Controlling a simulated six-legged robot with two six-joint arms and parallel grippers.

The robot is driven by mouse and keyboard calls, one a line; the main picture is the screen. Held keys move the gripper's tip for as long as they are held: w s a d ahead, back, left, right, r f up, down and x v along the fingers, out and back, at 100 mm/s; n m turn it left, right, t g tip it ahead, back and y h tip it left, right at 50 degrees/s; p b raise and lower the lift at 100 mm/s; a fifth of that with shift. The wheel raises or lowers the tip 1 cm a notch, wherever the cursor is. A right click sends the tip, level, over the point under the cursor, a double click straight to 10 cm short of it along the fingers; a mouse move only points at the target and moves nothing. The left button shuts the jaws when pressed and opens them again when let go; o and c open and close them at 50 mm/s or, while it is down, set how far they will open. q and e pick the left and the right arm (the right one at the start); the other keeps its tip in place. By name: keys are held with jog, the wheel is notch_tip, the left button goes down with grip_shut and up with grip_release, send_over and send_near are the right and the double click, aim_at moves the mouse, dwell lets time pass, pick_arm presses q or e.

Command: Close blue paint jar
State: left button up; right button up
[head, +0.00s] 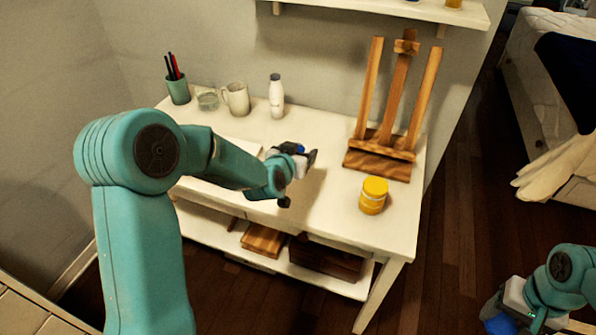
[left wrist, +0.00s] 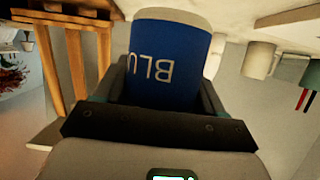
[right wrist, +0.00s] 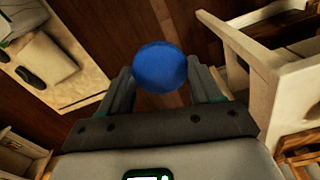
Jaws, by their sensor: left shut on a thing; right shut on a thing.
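My left gripper (head: 302,162) is shut on the blue paint jar (left wrist: 168,60). My right gripper (head: 497,312) is low at the bottom right of the head view, off the table. It is shut on a round blue lid (right wrist: 160,67), held between the fingertips; the lid (head: 501,325) also shows at the head view's bottom edge.
A yellow jar (head: 373,195) stands at the right of the white table (head: 335,215). A wooden easel (head: 378,160) stands behind it. A white bottle (head: 276,96), a mug (head: 236,99), a glass (head: 207,99) and a pencil cup (head: 178,89) line the back. The table's front right is clear.

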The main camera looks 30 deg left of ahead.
pick_arm(q)
jog(key=shift+f, duration=0.55)
jog(key=shift+w+f+b, duration=0.1)
jog(key=shift+f+b, duration=0.2)
jog(key=shift+f, duration=1.9)
jog(key=shift+f, duration=0.15)
jog(key=o, duration=1.5)
